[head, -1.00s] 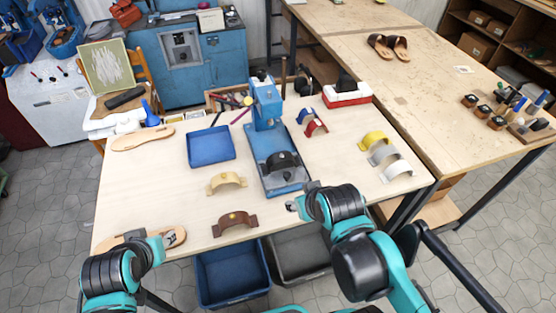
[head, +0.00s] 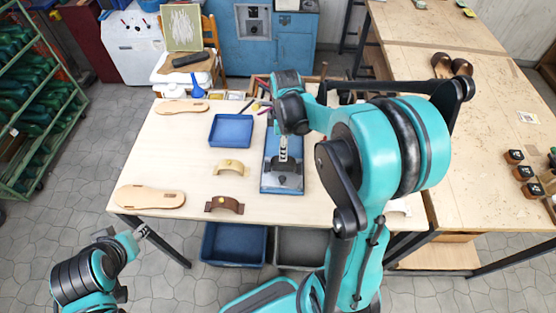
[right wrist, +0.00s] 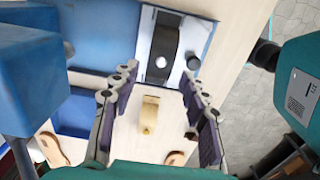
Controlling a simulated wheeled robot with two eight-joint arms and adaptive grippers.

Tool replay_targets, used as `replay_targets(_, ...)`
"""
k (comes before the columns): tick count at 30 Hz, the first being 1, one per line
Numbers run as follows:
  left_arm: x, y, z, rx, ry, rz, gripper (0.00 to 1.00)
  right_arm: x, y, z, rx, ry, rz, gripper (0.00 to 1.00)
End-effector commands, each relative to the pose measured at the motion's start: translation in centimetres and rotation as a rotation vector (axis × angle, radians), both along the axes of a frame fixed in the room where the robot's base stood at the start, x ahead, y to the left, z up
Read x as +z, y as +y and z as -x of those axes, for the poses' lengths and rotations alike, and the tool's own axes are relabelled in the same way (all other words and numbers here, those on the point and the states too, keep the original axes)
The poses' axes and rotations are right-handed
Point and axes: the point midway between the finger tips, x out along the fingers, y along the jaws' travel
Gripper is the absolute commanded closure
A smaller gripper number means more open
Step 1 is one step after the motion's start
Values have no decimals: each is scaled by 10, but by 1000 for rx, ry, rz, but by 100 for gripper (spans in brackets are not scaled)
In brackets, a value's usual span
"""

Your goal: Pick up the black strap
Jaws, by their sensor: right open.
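The black strap (head: 285,181) lies on the blue press base (head: 268,186) near the table's middle. In the right wrist view the black strap (right wrist: 163,45) lies on a pale plate just beyond my fingertips, with a round light stud at its near end. My right gripper (head: 284,150) reaches over the press from the far side of the strap. Its two fingers are spread and empty in the right wrist view (right wrist: 159,70), apart from the strap. My left gripper (head: 144,232) is off the table's front left edge, away from the strap; its jaws are too small to read.
A tan strap (head: 230,167) and a brown strap (head: 224,205) lie left of the press. A blue tray (head: 231,131) is behind them. A sandal sole (head: 150,197) lies at the front left. The blue press body (right wrist: 30,70) stands close by my right gripper. Bins sit below the table.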

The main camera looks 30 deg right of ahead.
Motion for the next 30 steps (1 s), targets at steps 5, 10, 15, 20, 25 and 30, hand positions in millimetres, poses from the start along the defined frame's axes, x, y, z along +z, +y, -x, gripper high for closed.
replay_targets(5,-7,0,0,0,0,0,60,-23,0,0,-1,-1,1,55)
replay_targets(10,-13,0,0,0,0,0,60,-48,0,2,-2,-1,1,55)
replay_targets(15,-18,0,0,0,0,0,60,-69,1,2,-2,-2,1,55)
replay_targets(20,-18,0,0,0,0,0,60,-73,1,2,-3,-2,0,55)
replay_targets(25,-18,0,0,0,0,0,60,-72,1,2,-3,-2,1,66)
replay_targets(30,-18,0,0,0,0,0,60,-72,1,2,-3,-2,0,85)
